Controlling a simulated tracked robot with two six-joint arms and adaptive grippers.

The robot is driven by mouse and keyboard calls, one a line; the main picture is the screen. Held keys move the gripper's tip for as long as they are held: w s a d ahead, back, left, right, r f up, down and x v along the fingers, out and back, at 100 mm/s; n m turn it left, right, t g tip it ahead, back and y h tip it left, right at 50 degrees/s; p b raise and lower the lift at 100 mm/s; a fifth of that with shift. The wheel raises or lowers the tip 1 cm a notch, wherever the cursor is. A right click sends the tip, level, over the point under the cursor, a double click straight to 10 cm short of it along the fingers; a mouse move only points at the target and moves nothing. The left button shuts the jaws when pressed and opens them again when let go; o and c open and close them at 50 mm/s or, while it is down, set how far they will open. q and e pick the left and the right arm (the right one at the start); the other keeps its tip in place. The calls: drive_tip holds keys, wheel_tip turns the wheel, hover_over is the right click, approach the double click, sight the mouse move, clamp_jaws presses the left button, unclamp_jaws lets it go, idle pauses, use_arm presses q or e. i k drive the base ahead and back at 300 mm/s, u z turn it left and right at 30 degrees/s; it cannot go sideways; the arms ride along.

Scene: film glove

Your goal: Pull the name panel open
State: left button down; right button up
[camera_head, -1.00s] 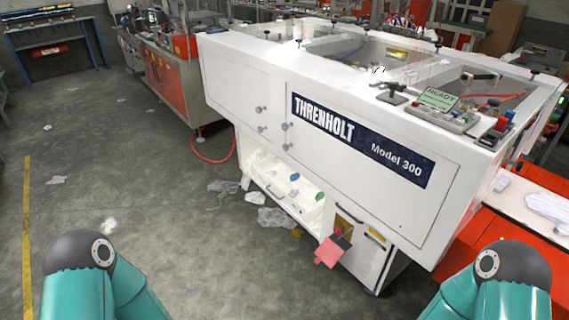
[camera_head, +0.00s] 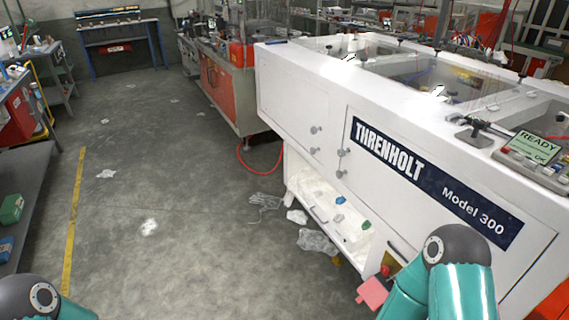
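The name panel (camera_head: 400,215) is a white door on the front of the white machine (camera_head: 295,90). It carries a dark blue THRENHOLT Model 300 label (camera_head: 432,187) and looks closed, flush with the front. Its upper knob (camera_head: 342,152) and lower knob (camera_head: 340,174) sit at its left edge. My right arm's teal and grey links cover part of the panel's lower right area in the picture. My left arm's link shows at the bottom left corner. Both grippers are out of view.
A smaller closed door (camera_head: 290,110) with two knobs adjoins the panel on the left. Below is an open white shelf (camera_head: 330,215) with small objects. Crumpled plastic (camera_head: 317,242) and a glove-like piece (camera_head: 265,201) lie on the floor. Open floor (camera_head: 180,240) is to the left.

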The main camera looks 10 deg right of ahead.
sight(414, 191)
drive_tip(key=u, duration=0.25)
drive_tip(key=i, duration=1.45)
drive_tip(key=z, duration=0.35)
